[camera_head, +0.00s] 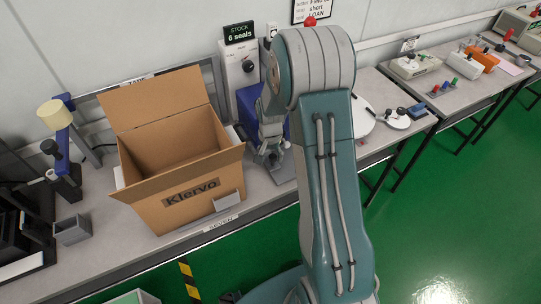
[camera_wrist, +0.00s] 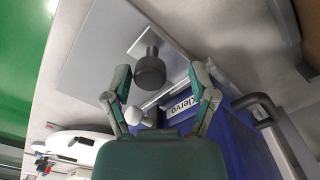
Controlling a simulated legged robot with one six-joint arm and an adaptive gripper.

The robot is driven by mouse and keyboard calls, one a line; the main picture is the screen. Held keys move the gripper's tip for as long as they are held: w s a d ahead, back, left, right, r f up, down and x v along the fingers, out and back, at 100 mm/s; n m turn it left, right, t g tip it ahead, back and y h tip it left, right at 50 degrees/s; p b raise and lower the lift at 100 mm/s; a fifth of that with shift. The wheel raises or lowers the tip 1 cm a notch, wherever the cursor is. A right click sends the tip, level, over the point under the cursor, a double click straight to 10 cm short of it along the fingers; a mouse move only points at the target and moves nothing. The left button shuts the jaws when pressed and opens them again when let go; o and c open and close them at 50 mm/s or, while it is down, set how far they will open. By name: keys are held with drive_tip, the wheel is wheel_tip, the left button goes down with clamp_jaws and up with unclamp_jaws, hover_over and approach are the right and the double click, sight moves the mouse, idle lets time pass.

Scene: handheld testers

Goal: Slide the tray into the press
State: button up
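A flat grey tray (camera_wrist: 95,50) with a dark round knob (camera_wrist: 150,70) shows in the wrist view. In the head view the grey tray (camera_head: 284,172) lies on the bench in front of the blue press (camera_head: 247,103), partly hidden by my arm. The press (camera_wrist: 232,125) also shows in the wrist view, right of the fingers, with a "Klervo" label. My gripper (camera_wrist: 157,75) is open, its two fingers apart on either side of the knob in the picture. I cannot tell whether they touch it. In the head view my gripper (camera_head: 272,143) is above the tray.
An open cardboard box (camera_head: 185,185) stands on the bench just left of the press. A grey panel with a "6 seals" sign (camera_head: 240,32) stands behind. A white round plate (camera_head: 362,117) is right of my arm. More benches with devices extend right.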

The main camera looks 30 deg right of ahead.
drive_tip(key=shift+d+r, duration=0.1)
drive_tip(key=shift+d, duration=0.05)
wheel_tip(320, 180, up, 12)
idle(0.4)
idle(0.3)
drive_tip(key=s+a+r+n+t, duration=0.2)
drive_tip(key=s+a+r+n, duration=0.2)
drive_tip(key=s+r, duration=0.4)
drive_tip(key=s+a+r+n+t, duration=0.3)
drive_tip(key=s+a+r, duration=0.3)
drive_tip(key=s, duration=0.9)
wheel_tip(320, 180, up, 3)
drive_tip(key=shift+a+f+n+t, duration=0.15)
drive_tip(key=shift+n+t, duration=0.15)
drive_tip(key=shift+n, duration=0.5)
drive_tip(key=shift+s, duration=0.1)
